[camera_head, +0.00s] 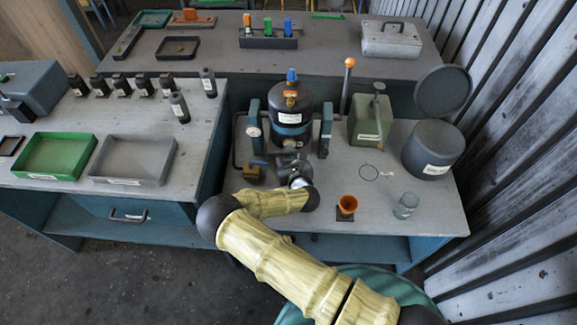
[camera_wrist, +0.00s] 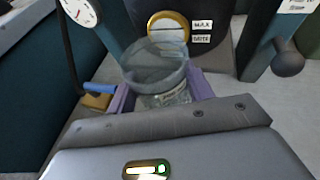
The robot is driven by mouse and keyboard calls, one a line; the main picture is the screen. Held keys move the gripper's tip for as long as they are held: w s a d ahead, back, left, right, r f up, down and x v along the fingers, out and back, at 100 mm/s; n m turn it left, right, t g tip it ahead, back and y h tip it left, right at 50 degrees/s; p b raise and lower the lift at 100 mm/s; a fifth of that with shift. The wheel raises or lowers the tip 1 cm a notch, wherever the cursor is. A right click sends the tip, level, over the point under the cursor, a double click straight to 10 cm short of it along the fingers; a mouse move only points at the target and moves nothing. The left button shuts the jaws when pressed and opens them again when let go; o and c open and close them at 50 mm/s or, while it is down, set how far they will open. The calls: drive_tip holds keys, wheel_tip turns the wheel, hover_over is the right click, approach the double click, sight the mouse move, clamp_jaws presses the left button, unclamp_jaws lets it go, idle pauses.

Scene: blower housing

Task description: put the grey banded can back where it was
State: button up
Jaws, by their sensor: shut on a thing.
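My gripper (camera_wrist: 161,92) is shut on a clear glass jar (camera_wrist: 155,70) with a pale label, held upright between its purple fingers. In the head view my gripper (camera_head: 290,166) is at the front of the black tank (camera_head: 291,103), and the jar is mostly hidden there. Several dark grey cans with pale bands stand on the left bench, most of them in a back row (camera_head: 121,84). One banded can (camera_head: 179,108) stands forward of the row and another (camera_head: 208,82) at its right end. I cannot tell which is the task's can. None is in my gripper.
A green tray (camera_head: 57,176) and a grey tray (camera_head: 100,178) lie on the left bench.

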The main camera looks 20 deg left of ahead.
drive_tip(key=shift+f, duration=2.05)
drive_tip(key=shift+f, duration=0.2)
drive_tip(key=o, duration=1)
drive_tip(key=shift+o, duration=0.2)
drive_tip(key=shift+r, duration=0.2)
drive_tip(key=b+v, duration=0.1)
drive_tip(key=v, duration=1.1)
